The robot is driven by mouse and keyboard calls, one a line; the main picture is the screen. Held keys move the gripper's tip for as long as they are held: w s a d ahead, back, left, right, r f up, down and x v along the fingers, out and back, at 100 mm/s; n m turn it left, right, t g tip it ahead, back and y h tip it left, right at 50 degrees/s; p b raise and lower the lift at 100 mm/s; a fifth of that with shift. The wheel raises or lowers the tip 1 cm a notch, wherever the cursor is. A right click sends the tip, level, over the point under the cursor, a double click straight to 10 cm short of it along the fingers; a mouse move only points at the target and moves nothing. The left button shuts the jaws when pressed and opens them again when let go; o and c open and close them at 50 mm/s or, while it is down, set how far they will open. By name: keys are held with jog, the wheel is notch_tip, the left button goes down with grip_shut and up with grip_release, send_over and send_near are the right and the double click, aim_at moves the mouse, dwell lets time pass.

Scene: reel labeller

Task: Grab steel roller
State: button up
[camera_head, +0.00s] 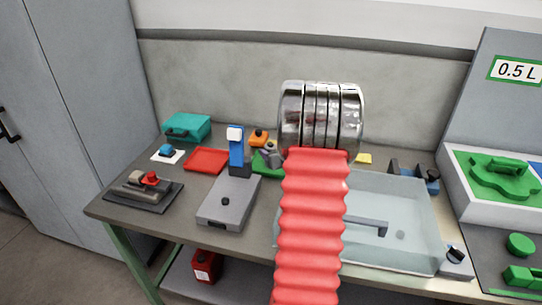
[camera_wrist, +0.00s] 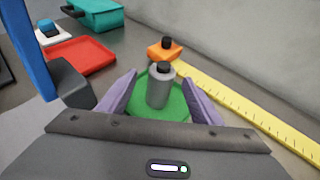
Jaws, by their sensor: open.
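My gripper (camera_wrist: 160,76) is open, with one purple finger on each side of the roller. The roller is between the fingers, and a gap shows on both sides. How far the roller is below the fingertips is hard to tell. The head view does not show the fingers clearly.
A blue post (camera_wrist: 34,48) on a dark block stands close left of my gripper. An orange block (camera_wrist: 164,50) is just behind the roller. A yellow ruler (camera_wrist: 250,113) lies to the right. A red tray (camera_wrist: 77,56) and teal box (camera_wrist: 95,13) are further left.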

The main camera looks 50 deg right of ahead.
aim_at(272, 148)
jog(key=shift+w+d+f, duration=0.1)
jog(key=shift+w, duration=0.05)
jog(key=shift+x, duration=2.45)
jog(key=shift+d, duration=0.1)
jog(key=shift+c, duration=0.2)
jog(key=c, duration=1.4)
jog(key=shift+r, duration=0.25)
notch_tip(272, 148, up, 10)
jog(key=shift+f, duration=0.1)
